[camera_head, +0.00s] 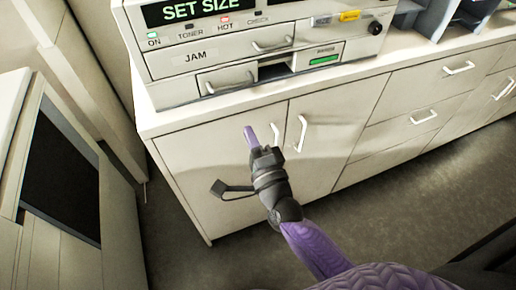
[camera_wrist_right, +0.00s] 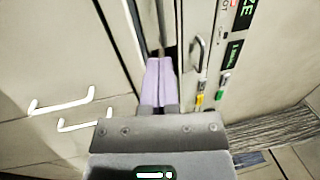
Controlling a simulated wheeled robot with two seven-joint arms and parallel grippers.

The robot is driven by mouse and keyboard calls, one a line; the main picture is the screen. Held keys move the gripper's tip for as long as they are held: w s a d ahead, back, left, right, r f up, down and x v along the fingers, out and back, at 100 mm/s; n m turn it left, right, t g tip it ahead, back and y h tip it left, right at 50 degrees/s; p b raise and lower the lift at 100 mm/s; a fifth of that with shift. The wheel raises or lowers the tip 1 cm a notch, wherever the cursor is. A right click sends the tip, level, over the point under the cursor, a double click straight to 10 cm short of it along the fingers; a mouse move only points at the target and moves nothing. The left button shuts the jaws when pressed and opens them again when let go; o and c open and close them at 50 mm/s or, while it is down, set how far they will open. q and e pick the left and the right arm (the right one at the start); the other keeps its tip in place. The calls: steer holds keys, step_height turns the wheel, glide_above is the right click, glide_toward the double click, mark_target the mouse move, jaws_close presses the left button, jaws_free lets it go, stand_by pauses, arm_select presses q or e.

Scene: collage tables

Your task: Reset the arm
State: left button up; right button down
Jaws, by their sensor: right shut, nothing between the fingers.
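My right arm reaches in from the bottom right in the head view, with purple links and a black wrist. My right gripper (camera_head: 250,133) is in front of the white cabinet doors, below the countertop edge. Its purple fingers are together and hold nothing. In the right wrist view the fingers (camera_wrist_right: 157,85) are shut side by side and point toward the edge between the cabinet and the machine. Whether they touch anything cannot be told. My left gripper is in neither view.
A beige copier-like machine (camera_head: 215,55) stands on the white counter (camera_head: 165,122). Cabinet doors with white handles (camera_head: 301,133) and drawers (camera_head: 425,117) are below. A pale unit with a dark panel (camera_head: 62,180) stands at left. Dark floor (camera_head: 400,175) is clear at right.

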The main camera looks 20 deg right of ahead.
steer(key=s+f+n+g+y+b, duration=0.1)
steer(key=s+f+n+g, duration=0.4)
steer(key=f, duration=0.7)
steer(key=s+f+n+g+b, duration=0.1)
steer(key=s+f+n+g, duration=0.35)
steer(key=f, duration=0.75)
steer(key=s+d+f+n+g, duration=0.2)
steer(key=s+f, duration=0.3)
steer(key=s, duration=0.4)
steer(key=s+d+f+n+g+h, duration=0.1)
steer(key=s+f+n+g, duration=0.3)
steer(key=s, duration=0.5)
steer(key=s+d+f+n+g+h, duration=0.1)
steer(key=s+d+f+n+g, duration=0.2)
steer(key=s+f, duration=0.3)
steer(key=s+n+g+b, duration=0.1)
steer(key=s, duration=0.3)
steer(key=shift+d+n, duration=0.15)
steer(key=shift+n, duration=0.2)
steer(key=shift+w+f, duration=0.1)
